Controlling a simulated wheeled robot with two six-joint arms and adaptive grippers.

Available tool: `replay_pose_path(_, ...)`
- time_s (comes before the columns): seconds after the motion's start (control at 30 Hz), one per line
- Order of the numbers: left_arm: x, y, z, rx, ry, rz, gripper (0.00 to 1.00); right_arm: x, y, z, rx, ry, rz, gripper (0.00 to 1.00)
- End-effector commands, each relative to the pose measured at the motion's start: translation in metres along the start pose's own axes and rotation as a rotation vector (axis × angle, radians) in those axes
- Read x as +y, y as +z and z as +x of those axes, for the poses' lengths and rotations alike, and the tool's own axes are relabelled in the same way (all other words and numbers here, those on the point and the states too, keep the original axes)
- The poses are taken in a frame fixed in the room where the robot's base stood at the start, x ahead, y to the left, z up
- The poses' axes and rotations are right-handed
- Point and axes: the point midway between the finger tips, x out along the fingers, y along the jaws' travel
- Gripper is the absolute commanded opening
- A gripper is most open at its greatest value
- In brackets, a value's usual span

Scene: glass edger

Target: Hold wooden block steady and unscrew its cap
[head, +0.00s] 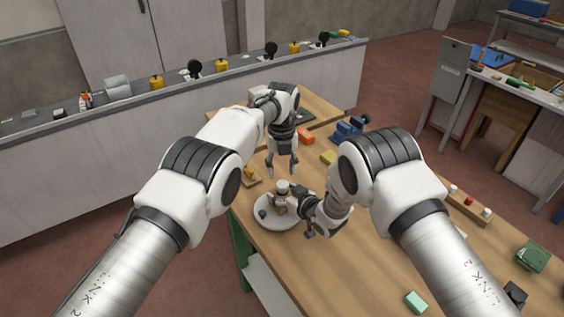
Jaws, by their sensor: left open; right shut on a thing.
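The wooden block (279,202) stands upright on a round white plate (270,220) near the table's left edge. Its pale cap (283,187) sits on top. My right gripper (289,201) comes from the right and is shut on the wooden block at its side, hiding part of it. My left gripper (283,170) points down, open and empty, a little above the cap and apart from it. A small dark round thing (262,214) lies on the plate beside the block.
On the wooden table (345,265) are a blue vise (349,128), an orange block (306,136), a yellow block (328,157), a rack with small capped items (468,205), a green box (533,257) and a mint block (416,301). The table's front middle is clear.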

Motion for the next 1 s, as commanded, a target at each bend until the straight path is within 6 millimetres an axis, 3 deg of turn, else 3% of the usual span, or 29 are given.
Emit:
replay_pose_path(0.1,0.000,-0.001,0.026,0.004,0.000,-0.001,0.48,-0.002,0.008,-0.001,-0.015,-0.003,0.003,0.00)
replay_pose_path(0.3,0.000,-0.001,0.054,0.001,-0.001,-0.001,0.48,-0.003,0.008,-0.001,-0.016,-0.003,0.003,0.00)
replay_pose_path(0.6,0.000,0.000,0.059,0.000,-0.001,-0.003,0.48,-0.003,0.009,-0.001,-0.017,-0.003,0.003,0.00)
replay_pose_path(0.73,0.000,0.000,0.059,0.000,0.000,-0.003,0.02,-0.003,0.009,-0.001,-0.018,-0.003,0.003,0.00)
replay_pose_path(0.9,0.001,0.000,0.059,0.001,0.001,-0.017,0.00,-0.002,0.009,-0.001,-0.018,-0.003,0.004,0.00)
replay_pose_path(1.0,0.001,0.000,0.059,0.001,0.002,-0.112,0.00,-0.002,0.009,-0.001,-0.018,-0.002,0.005,0.00)
